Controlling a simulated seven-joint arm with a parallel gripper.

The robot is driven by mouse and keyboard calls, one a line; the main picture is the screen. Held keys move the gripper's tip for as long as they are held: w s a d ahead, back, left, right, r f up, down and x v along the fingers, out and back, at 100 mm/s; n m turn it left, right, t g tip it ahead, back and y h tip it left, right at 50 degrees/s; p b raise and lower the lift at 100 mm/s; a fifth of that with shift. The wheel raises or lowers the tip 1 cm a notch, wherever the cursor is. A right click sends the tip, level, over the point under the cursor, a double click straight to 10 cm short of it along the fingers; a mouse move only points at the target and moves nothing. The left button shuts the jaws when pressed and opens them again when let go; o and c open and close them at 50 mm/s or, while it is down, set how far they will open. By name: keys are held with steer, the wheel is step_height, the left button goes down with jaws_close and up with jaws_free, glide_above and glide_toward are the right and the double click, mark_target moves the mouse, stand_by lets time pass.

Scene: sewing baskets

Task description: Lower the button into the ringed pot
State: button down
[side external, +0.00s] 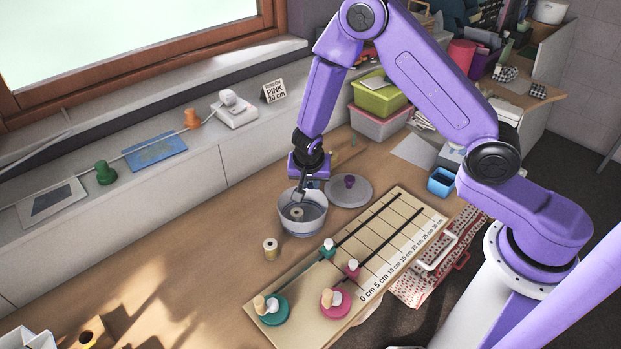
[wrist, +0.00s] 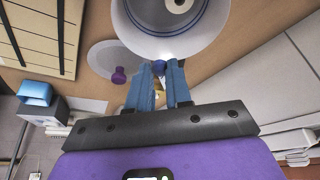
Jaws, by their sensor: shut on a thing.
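The pot (side external: 303,222) is pale grey and stands open and upright on the table. In the wrist view the pot (wrist: 215,38) shows blue rings inside its wall. A cream spool (side external: 297,213) is in it; the spool also shows in the wrist view (wrist: 180,5). My gripper (side external: 301,194) points down at the pot's far rim. In the wrist view my gripper's blue fingers (wrist: 160,68) are nearly together, overlapping the rim. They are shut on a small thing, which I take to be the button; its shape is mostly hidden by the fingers.
A grey lid with a purple knob (side external: 349,182) lies right of the pot. Another spool (side external: 271,249) stands left in front. A marked board (side external: 400,225) with black slots and green and pink pieces lies to the right.

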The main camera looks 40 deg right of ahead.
glide_above(310, 218)
steer(key=shift+d+f, duration=0.1)
steer(key=shift+f, duration=2.7)
steer(key=shift+f, duration=1.35)
steer(key=c, duration=1)
jaws_free()
steer(key=shift+o, duration=0.2)
steer(key=v, duration=1.6)
steer(key=s+d+r+n+g+y, duration=0.1)
steer(key=s+d+r+n, duration=0.1)
steer(key=s+r+n, duration=0.2)
steer(key=s+d+r+n+g+y, duration=0.1)
steer(key=s+r+n, duration=0.4)
steer(key=s+n, duration=0.5)
steer(key=s+d+r+n+y, duration=0.1)
steer(key=s+d+r+n, duration=0.2)
steer(key=s, duration=1)
step_height(310, 218, up, 2)
steer(key=n, duration=0.5)
steer(key=shift+s+d+g+y, duration=0.25)
steer(key=shift+s+g+y, duration=0.05)
steer(key=shift+s+g, duration=0.1)
